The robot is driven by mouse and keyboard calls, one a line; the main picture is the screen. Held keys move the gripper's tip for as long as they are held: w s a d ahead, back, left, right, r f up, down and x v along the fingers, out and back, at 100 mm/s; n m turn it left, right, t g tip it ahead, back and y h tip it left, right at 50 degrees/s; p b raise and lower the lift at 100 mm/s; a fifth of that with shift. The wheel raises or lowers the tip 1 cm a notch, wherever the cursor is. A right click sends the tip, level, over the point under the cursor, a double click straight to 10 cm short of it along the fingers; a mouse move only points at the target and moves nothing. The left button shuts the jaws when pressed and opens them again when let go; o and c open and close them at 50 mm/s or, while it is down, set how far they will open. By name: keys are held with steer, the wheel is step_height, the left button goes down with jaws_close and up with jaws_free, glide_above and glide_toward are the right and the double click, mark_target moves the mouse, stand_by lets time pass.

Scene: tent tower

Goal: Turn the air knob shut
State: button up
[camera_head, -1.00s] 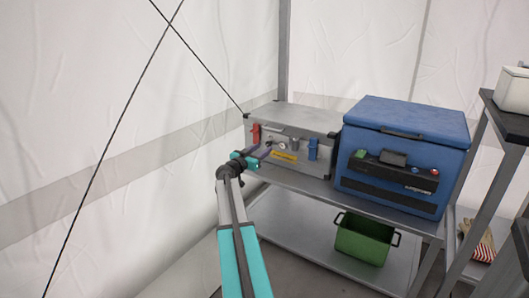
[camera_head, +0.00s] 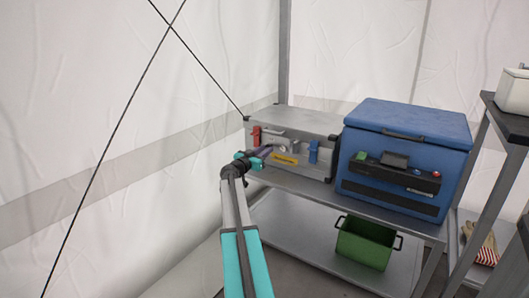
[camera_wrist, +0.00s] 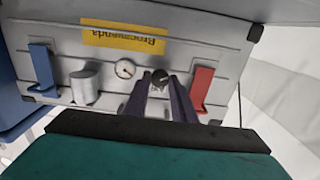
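The grey metal case (camera_head: 318,150) stands on the shelf in the head view, and its front panel (camera_wrist: 220,60) fills the wrist view, upside down. A small dark knob (camera_wrist: 158,81) sits on the panel between a round white gauge (camera_wrist: 125,69) and a red latch (camera_wrist: 202,88). I take it to be the air knob. My gripper (camera_wrist: 160,78) is open, its two dark fingers pointing at the panel with one on either side of the knob. I cannot tell whether they touch it. In the head view my gripper (camera_head: 266,151) hides the knob.
A silver cylinder (camera_wrist: 84,86) and a blue latch (camera_wrist: 42,70) are on the same panel. A blue cooler box (camera_head: 405,145) stands right of the case on the shelf (camera_head: 390,215). A green bin (camera_head: 366,242) is below. White tent wall (camera_head: 130,110) is at left.

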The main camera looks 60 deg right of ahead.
steer(key=shift+d+r, duration=0.15)
steer(key=shift+d, duration=0.25)
steer(key=shift+o, duration=0.2)
steer(key=shift+m+p, duration=0.3)
steer(key=shift+p, duration=0.3)
steer(key=shift+d+r+m+p, duration=0.15)
steer(key=shift+m+p, duration=0.15)
steer(key=shift+p, duration=0.4)
steer(key=shift+w+m+p, duration=0.1)
steer(key=shift+m+p, duration=3.35)
steer(key=shift+m, duration=7.95)
